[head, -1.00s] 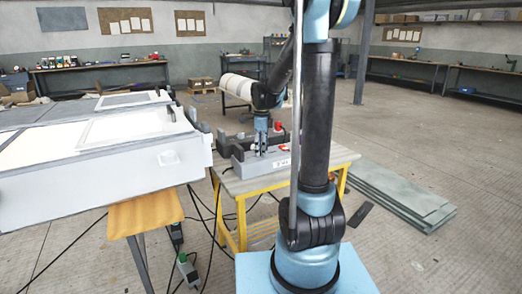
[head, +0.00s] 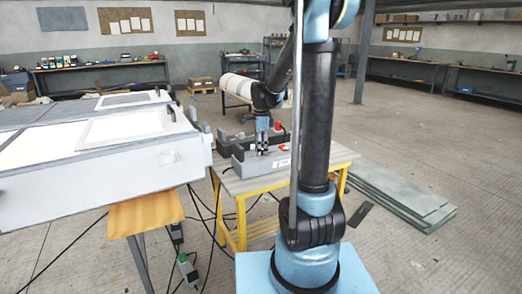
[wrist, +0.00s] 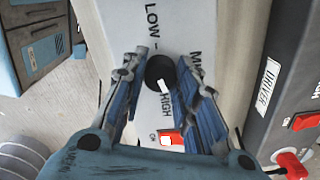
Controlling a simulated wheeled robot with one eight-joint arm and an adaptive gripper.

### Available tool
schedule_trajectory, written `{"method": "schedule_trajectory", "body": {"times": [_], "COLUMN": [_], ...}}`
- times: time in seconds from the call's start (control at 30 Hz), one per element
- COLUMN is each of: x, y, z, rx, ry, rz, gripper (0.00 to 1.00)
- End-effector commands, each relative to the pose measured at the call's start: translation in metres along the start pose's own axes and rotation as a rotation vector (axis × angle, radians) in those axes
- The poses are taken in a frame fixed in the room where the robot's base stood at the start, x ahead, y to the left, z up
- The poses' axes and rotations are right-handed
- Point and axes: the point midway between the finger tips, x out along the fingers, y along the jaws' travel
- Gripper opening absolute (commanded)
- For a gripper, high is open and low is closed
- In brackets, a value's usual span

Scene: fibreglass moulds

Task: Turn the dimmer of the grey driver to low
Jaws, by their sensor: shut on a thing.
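The grey driver (head: 246,165) lies on the small yellow-framed table. In the wrist view its light grey top (wrist: 126,18) carries the words LOW and HIGH and a red switch (wrist: 170,139) marked ON. The round black dimmer knob (wrist: 157,68) has a white pointer mark, which faces down toward the word HIGH. My gripper (wrist: 165,64) has one blue-padded finger on each side of the knob and is shut on it. In the head view my gripper (head: 262,150) points down onto the driver, and the knob is hidden there.
A dark driver box (wrist: 290,90) with a red switch and a DRIVER label stands close on the right in the wrist view. A large white mould (head: 105,165) stands left. Cables hang below the table.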

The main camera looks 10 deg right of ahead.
Motion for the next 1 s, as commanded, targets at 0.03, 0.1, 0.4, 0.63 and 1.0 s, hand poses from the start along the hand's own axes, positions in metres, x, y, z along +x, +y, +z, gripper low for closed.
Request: {"method": "schedule_trajectory", "body": {"times": [0.03,0.1,0.4,0.63,1.0], "x": [0.0,0.0,-0.0001,-0.0001,-0.0001], "y": [-0.0006,-0.0006,-0.0007,-0.0006,-0.0006], "z": [-0.0002,-0.0002,-0.0002,-0.0002,-0.0002], "rx": [-0.042,-0.107,-0.393,-0.612,-0.963], "ry": [0.0,0.0,0.001,0.001,0.001], "rz": [-0.001,-0.001,-0.001,-0.001,-0.001], "gripper": [0.04,0.04,0.04,0.04,0.04]}}
